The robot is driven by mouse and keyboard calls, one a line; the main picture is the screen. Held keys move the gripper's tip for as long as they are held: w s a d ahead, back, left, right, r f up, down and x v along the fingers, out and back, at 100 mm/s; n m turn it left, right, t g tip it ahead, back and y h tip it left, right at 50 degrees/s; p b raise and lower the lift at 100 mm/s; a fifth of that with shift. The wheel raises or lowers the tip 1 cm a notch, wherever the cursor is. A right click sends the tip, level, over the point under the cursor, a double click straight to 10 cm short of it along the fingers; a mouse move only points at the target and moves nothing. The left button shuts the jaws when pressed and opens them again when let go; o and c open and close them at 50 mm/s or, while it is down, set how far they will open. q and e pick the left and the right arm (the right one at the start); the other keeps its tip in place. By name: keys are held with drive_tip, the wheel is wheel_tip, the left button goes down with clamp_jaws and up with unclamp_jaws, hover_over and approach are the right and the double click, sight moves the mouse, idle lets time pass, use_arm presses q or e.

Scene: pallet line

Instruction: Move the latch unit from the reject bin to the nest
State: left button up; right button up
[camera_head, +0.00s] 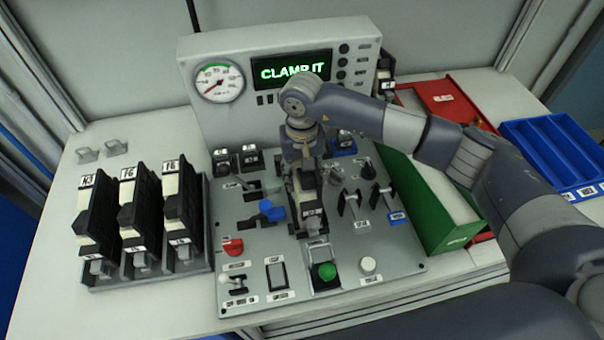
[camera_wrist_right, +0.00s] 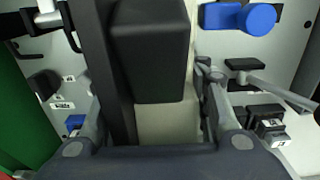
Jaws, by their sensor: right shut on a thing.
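The latch unit (camera_head: 309,200), black and cream with a small label at its front end, is between the fingers of my right gripper (camera_head: 303,168). It is over the middle of the control panel, where the nest seems to be; the unit and gripper hide most of that spot. I cannot tell whether the unit is seated. In the right wrist view the unit (camera_wrist_right: 150,55) fills the middle, with a finger on each side of it. The red bin (camera_head: 452,106), which looks like the reject bin, is at the right, partly behind my right arm. My left gripper is not in view.
Several similar units stand in a rack (camera_head: 150,274) at the left. Levers, a blue handle (camera_head: 264,213) and a green button (camera_head: 325,271) surround the held unit. A green bin (camera_head: 428,205) and a blue tray (camera_head: 552,150) are at the right. The display (camera_head: 291,69) reads "CLAMP IT".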

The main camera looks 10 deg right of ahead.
idle(0.3)
drive_tip(key=o, duration=1.4)
drive_tip(key=shift+r, duration=0.15)
wheel_tip(320, 180, up, 12)
drive_tip(key=shift+f, duration=0.1)
idle(0.5)
